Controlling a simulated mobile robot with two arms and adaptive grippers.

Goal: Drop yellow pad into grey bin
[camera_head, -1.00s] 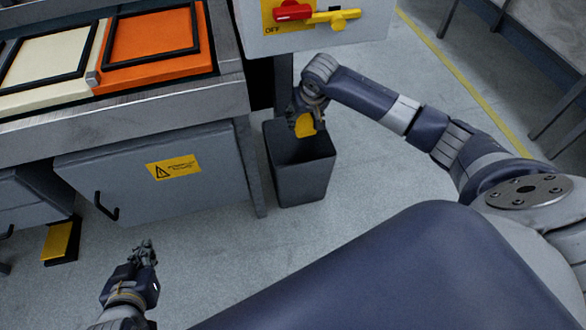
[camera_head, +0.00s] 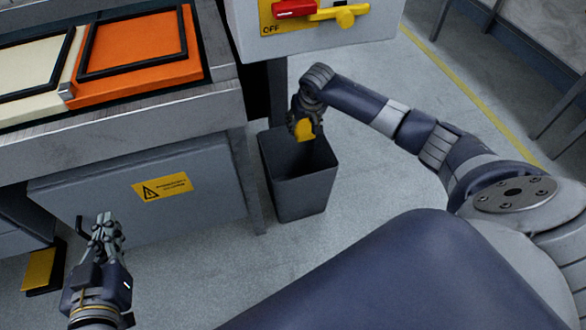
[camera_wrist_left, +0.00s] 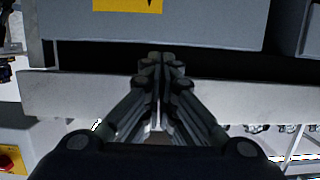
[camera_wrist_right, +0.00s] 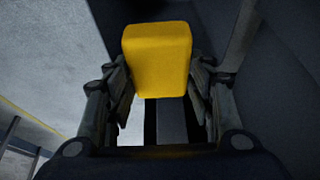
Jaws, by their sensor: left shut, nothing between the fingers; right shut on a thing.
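The yellow pad (camera_head: 303,130) is in my right gripper (camera_head: 305,122), which is shut on it and points down over the mouth of the grey bin (camera_head: 298,193). In the right wrist view the pad (camera_wrist_right: 158,60) sits between the two fingers, with dark bin walls (camera_wrist_right: 275,100) around it. The bin stands upright on the floor. My left gripper (camera_head: 104,228) is shut and empty, in front of the grey cabinet. Its closed fingers (camera_wrist_left: 158,75) show in the left wrist view.
A bench (camera_head: 120,118) with orange and cream framed panels stands at the left. A control box (camera_head: 350,35) with a red and yellow switch hangs above the bin. A yellow pedal (camera_head: 40,270) is on the floor. Floor is clear right of the bin.

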